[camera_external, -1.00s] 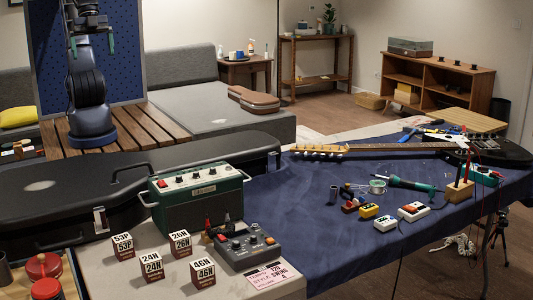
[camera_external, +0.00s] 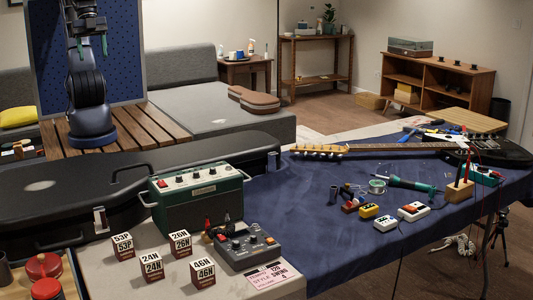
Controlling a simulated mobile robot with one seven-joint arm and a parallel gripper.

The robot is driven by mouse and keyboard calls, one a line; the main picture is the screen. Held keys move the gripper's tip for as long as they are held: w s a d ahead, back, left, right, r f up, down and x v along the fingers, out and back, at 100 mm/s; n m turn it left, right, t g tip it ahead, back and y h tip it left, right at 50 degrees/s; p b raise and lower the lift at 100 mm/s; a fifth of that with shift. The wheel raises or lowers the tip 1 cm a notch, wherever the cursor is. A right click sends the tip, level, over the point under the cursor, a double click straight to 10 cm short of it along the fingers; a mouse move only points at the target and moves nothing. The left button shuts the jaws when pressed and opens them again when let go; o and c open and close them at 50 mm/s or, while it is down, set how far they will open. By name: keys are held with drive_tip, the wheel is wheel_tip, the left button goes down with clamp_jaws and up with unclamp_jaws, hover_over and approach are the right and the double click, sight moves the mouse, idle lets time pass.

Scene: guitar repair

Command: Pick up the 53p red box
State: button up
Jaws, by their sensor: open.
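The 53P box (camera_external: 122,247) is a small cube with a white upper part and a dark red-brown lower part. It stands at the left of a group of similar boxes on the beige surface in the foreground. The boxes marked 26N (camera_external: 180,244), 24N (camera_external: 151,267) and 46N (camera_external: 203,273) stand to its right. My gripper (camera_external: 90,46) is at the top left, high above the wooden slatted bench and far from the boxes. It is open and holds nothing visible. Its upper part is cut off by the picture's edge.
A black guitar case (camera_external: 70,195) lies between my arm and the boxes. A green amplifier (camera_external: 197,195) and a grey mixer (camera_external: 248,246) stand behind and right of the boxes. Red jars (camera_external: 43,266) stand at the left. A blue-covered table (camera_external: 300,215) holds a guitar and tools.

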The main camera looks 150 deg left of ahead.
drive_tip(key=shift+w, duration=0.15)
drive_tip(key=m+g+h, duration=0.3)
drive_tip(key=m+g, duration=0.1)
drive_tip(key=m, duration=1.3)
hover_over(123, 237)
drive_tip(key=a, duration=0.3)
wheel_tip(123, 237, down, 34)
drive_tip(key=shift+s+d+x, duration=0.1)
drive_tip(key=shift+d+x, duration=0.05)
drive_tip(key=shift+x, duration=1.7)
drive_tip(key=shift+s+d+x, duration=0.1)
drive_tip(key=shift+d+x, duration=0.05)
drive_tip(key=shift+x, duration=1.7)
drive_tip(key=shift+s+d+x, duration=0.1)
drive_tip(key=shift+d+x, duration=0.05)
drive_tip(key=shift+x, duration=1.7)
drive_tip(key=shift+r, duration=0.1)
drive_tip(key=c, duration=1.1)
drive_tip(key=shift+c, duration=0.2)
